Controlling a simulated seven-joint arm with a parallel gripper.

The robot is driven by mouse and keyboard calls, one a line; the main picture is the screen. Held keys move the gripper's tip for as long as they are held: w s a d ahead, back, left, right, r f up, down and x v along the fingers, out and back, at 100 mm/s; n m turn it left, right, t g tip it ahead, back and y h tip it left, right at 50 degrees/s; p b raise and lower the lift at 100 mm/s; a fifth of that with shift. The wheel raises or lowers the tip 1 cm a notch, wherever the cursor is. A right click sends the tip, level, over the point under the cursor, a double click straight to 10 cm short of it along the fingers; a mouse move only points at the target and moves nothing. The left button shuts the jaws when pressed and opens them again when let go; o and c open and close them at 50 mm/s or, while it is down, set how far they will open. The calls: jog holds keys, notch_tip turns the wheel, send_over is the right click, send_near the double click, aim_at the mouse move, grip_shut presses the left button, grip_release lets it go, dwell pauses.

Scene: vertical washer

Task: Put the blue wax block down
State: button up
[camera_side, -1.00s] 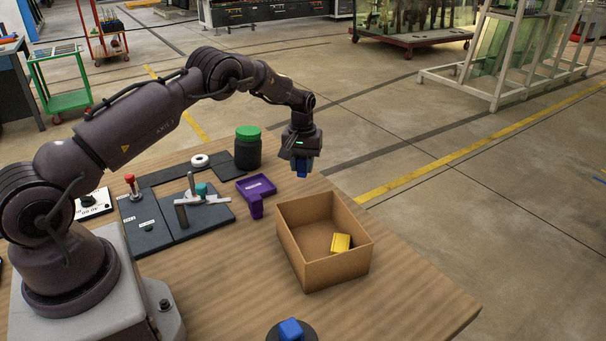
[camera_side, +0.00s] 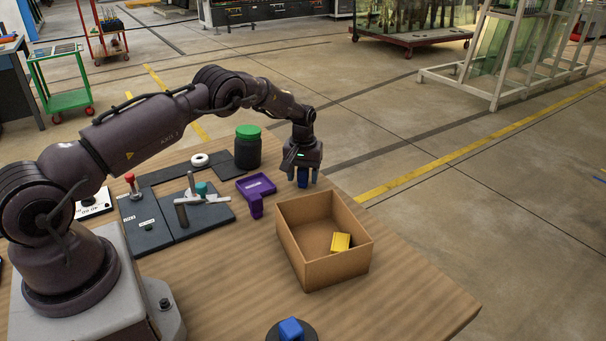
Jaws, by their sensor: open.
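A blue block (camera_side: 303,177) is between the fingers of my gripper (camera_side: 302,180), near the table's far right edge. The fingers are apart, one on each side of it. The block appears to rest on the table, though its underside is hard to make out. Another blue block (camera_side: 291,329) sits on a dark round base at the bottom of the picture, partly cut off by the frame edge.
An open cardboard box (camera_side: 312,267) with a yellow block (camera_side: 341,242) inside stands right of centre. A purple tray (camera_side: 257,187) and a dark jar with a green lid (camera_side: 248,147) are left of my gripper. A grey fixture plate (camera_side: 190,218) lies further left. The front right tabletop is clear.

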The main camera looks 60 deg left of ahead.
notch_tip(320, 180, up, 13)
jog(key=s+d+r+m+t, duration=0.1)
jog(key=s+d+r+m, duration=0.1)
jog(key=s+d+r, duration=0.6)
jog(key=s+d+r+m+t, duration=0.2)
jog(key=s+d+r, duration=0.15)
jog(key=r, duration=0.85)
jog(key=s+d+m+t, duration=0.1)
jog(key=s+d, duration=0.3)
jog(key=s, duration=0.6)
jog(key=s+d+m+t, duration=0.1)
jog(key=s+d+m, duration=0.3)
jog(key=s, duration=0.7)
jog(key=shift+d+r+t, duration=0.25)
jog(key=shift+d+t, duration=0.05)
jog(key=shift+d, duration=0.45)
